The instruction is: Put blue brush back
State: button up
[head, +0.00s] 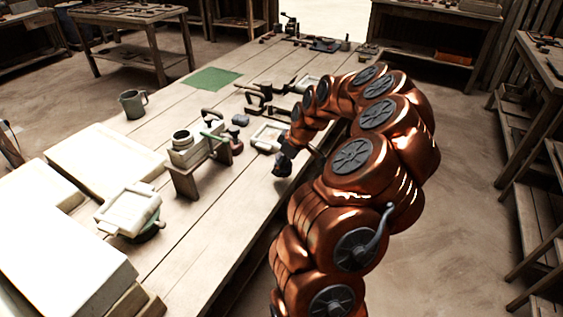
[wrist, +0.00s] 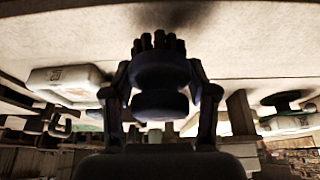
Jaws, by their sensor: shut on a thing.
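The blue brush (wrist: 160,80) is dark blue and round-bodied, with short dark bristles pointing up in the wrist view. My gripper (wrist: 160,100) is shut on it, one finger on each side. In the head view my gripper (head: 286,150) is over the bench's right edge, and the dark brush (head: 282,167) hangs below it. A small wooden stand (head: 185,178) is to the left of my gripper. It carries a pale jar (head: 182,140), a green item (head: 213,131) and a dark red knob-like item (head: 236,145). Whether the stand has an empty slot cannot be told.
The long wooden bench (head: 225,225) has bare planks in front of the stand. Pale slabs (head: 105,158) and a tile mould (head: 130,208) lie at left. A framed tile (head: 268,135) lies just behind my gripper.

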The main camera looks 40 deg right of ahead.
jog(key=shift+w+d+f+p, duration=0.15)
jog(key=shift+w+d+p, duration=0.05)
jog(key=shift+w+d, duration=0.65)
jog(key=shift+w+d+f+p, duration=0.1)
jog(key=shift+w+d+p, duration=0.1)
jog(key=shift+w+d, duration=0.65)
notch_tip(320, 180, down, 3)
jog(key=shift+a+f+p, duration=0.1)
jog(key=shift+f+p, duration=0.05)
jog(key=shift+p, duration=0.3)
jog(key=shift+f, duration=0.1)
jog(key=shift+f+b, duration=0.2)
jog(key=shift+b, duration=0.1)
jog(key=o, duration=1.3)
jog(key=shift+r, duration=0.1)
jog(key=shift+o, duration=0.2)
